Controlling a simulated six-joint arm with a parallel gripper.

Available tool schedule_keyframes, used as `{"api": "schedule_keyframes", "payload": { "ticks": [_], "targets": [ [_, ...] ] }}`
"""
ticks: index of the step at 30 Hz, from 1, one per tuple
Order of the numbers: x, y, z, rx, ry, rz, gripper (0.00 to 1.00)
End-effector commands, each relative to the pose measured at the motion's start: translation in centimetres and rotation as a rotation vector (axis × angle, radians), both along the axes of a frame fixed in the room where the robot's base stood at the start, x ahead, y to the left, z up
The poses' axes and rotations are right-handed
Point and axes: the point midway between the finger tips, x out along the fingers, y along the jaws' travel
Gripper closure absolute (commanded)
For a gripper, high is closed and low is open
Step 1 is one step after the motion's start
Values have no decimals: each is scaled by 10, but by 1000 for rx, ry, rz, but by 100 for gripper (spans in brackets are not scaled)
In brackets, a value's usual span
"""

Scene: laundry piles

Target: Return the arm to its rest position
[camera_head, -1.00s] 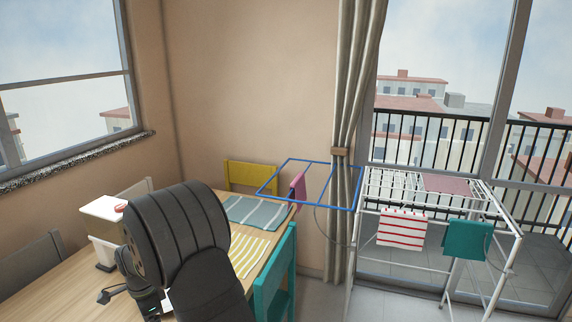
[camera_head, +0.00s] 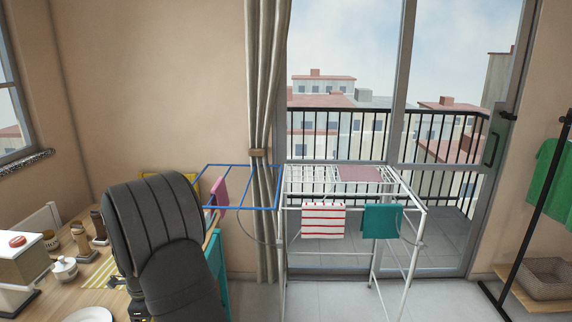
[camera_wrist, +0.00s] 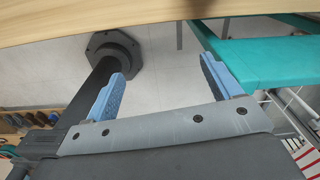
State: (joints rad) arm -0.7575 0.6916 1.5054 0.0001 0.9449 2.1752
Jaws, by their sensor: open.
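My arm (camera_head: 160,235) is folded up at the lower left of the head view, beside the wooden table, and hides part of it. My gripper (camera_wrist: 166,82) shows in the wrist view with its two blue-grey fingers wide apart. Nothing is between the fingers. Pale floor lies beyond them, with the table edge across the top. The fingers are not visible in the head view.
A teal chair (camera_wrist: 270,62) stands close to the gripper's right. A drying rack (camera_head: 400,190) holds a striped towel (camera_head: 323,219) and a teal cloth (camera_head: 382,221). The table (camera_head: 50,300) carries a white teapot (camera_head: 64,268) and several jars.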

Motion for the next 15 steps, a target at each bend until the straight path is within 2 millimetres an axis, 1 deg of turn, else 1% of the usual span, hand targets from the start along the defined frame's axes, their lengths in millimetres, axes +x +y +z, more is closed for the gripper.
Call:
{"api": "schedule_keyframes", "payload": {
  "ticks": [1,2,3,6,10,15],
  "targets": [
    [6,-8,0,0,0,-39,17],
    [8,-12,0,0,-1,-62,17],
    [4,-3,-5,0,1,-52,17],
    [0,8,-11,-1,1,-50,17],
    [-3,15,-16,0,0,-50,17],
    [-4,18,-17,0,-1,-50,17]
  ]
}}
